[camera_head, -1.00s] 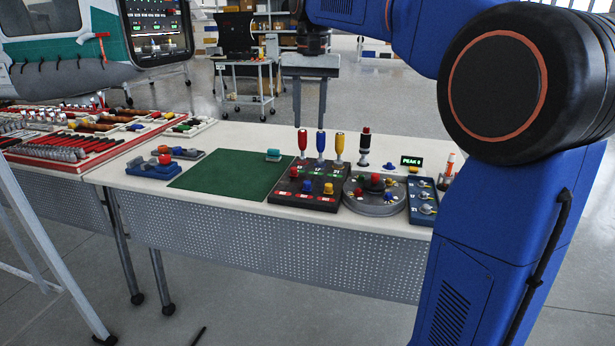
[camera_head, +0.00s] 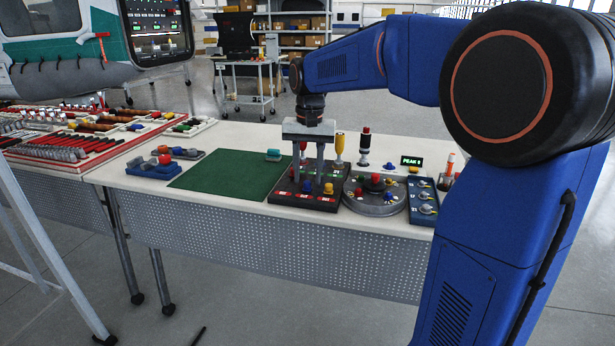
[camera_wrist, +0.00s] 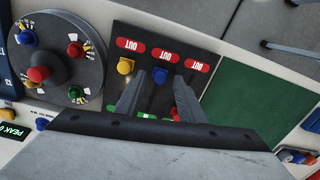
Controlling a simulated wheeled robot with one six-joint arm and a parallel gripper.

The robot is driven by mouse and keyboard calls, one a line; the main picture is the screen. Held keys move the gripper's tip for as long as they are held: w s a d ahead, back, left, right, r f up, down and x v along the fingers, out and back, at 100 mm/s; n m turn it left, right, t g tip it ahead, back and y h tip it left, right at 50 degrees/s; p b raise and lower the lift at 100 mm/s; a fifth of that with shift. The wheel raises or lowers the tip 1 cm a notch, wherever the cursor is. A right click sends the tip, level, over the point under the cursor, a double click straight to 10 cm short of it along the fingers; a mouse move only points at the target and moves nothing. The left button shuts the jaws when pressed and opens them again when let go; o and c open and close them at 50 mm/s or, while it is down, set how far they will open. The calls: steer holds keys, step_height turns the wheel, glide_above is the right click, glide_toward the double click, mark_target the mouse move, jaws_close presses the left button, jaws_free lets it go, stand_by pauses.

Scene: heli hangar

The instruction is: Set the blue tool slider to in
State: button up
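The dark slider board (camera_head: 284,199) lies on the table with a row of red OUT labels at its front and green labels at its back. The blue slider knob (camera_wrist: 160,76) sits at the OUT end, close to the middle OUT label (camera_wrist: 165,55). It also shows in the head view (camera_head: 308,187). The yellow knob (camera_wrist: 125,67) beside it is also at the OUT end. The red knob sits further back, mostly hidden by a finger. My gripper (camera_wrist: 158,80) is open, pointing down over the board, with its fingertips on either side of the blue knob; contact cannot be told.
A yellow upright handle (camera_head: 340,145) stands behind the board; my gripper covers the blue one and most of the red one. A round grey dial unit (camera_head: 375,205) stands right of the board. The green mat (camera_head: 228,177) on the left is mostly clear.

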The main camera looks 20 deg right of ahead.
mark_target(313, 177)
steer(key=shift+f, duration=0.6)
jaws_close()
steer(key=shift+w+d+r, duration=0.1)
steer(key=shift+w+d, duration=0.6)
steer(key=shift+w, duration=0.3)
steer(key=shift+w+d+f, duration=0.1)
steer(key=shift+w+d, duration=0.65)
steer(key=shift+w, duration=0.25)
steer(key=shift+w+d+r, duration=0.1)
steer(key=shift+w+d, duration=0.6)
steer(key=shift+w, duration=0.3)
jaws_free()
steer(key=shift+w+d, duration=0.1)
steer(key=shift+r, duration=0.1)
